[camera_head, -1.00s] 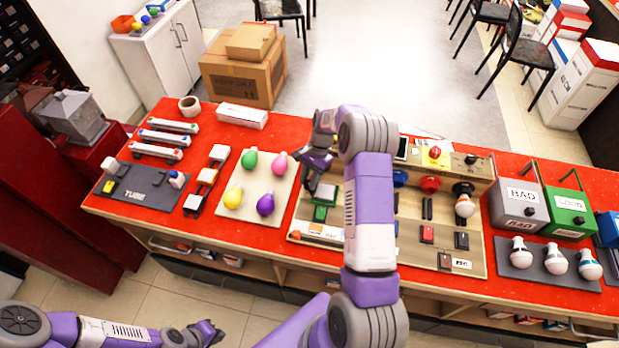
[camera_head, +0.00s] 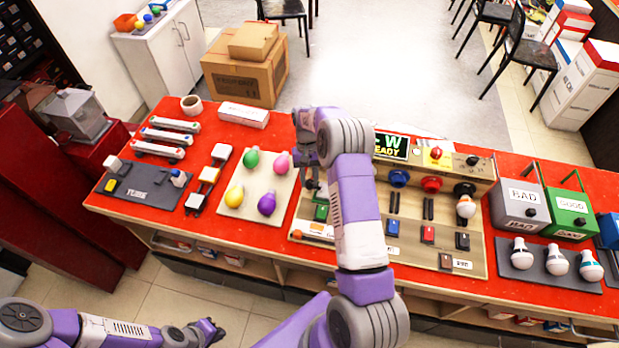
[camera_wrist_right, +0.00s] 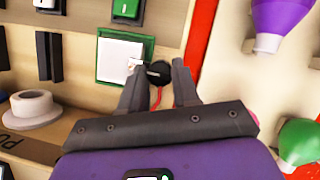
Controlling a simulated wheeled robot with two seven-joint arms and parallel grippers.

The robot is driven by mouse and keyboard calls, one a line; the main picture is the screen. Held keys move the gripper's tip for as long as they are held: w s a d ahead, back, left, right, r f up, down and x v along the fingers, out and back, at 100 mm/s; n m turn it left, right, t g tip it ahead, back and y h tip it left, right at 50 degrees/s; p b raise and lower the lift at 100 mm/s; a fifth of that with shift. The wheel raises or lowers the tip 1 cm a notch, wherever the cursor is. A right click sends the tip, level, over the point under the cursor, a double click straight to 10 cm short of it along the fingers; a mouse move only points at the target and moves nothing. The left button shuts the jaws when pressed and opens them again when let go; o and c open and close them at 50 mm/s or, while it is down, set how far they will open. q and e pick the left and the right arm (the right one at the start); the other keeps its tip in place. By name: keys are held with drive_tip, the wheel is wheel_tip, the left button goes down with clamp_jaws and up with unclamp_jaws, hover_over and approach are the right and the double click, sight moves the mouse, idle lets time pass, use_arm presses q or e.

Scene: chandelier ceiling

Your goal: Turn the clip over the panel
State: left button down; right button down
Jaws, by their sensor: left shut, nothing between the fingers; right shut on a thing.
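The wooden test panel (camera_head: 425,258) lies on the red table, with coloured sockets and switches along it. My right gripper (camera_head: 312,183) is over the panel's left end, partly hidden by its own arm. In the right wrist view, the right gripper (camera_wrist_right: 160,82) is shut on a small black clip (camera_wrist_right: 158,70) with a red wire. The clip is close to a green-edged white plate (camera_wrist_right: 122,60) on the panel; I cannot tell whether they touch. My left gripper (camera_head: 213,330) is shut and empty, low at the left, away from the table.
A board with several coloured bulbs (camera_head: 262,160) lies left of the panel. Grey BAD (camera_head: 519,207) and green GOOD (camera_head: 568,213) boxes stand at the right. A screen (camera_head: 391,146) at the panel's back reads READY. A white ring (camera_wrist_right: 32,105) shows in the wrist view.

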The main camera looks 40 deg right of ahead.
drive_tip(key=shift+n, duration=0.4)
drive_tip(key=c, duration=0.8)
unclamp_jaws()
drive_tip(key=shift+c, duration=0.2)
drive_tip(key=shift+r, duration=0.1)
drive_tip(key=v, duration=0.7)
drive_tip(key=shift+r, duration=0.2)
drive_tip(key=shift+w+p, duration=0.1)
drive_tip(key=shift+p, duration=0.2)
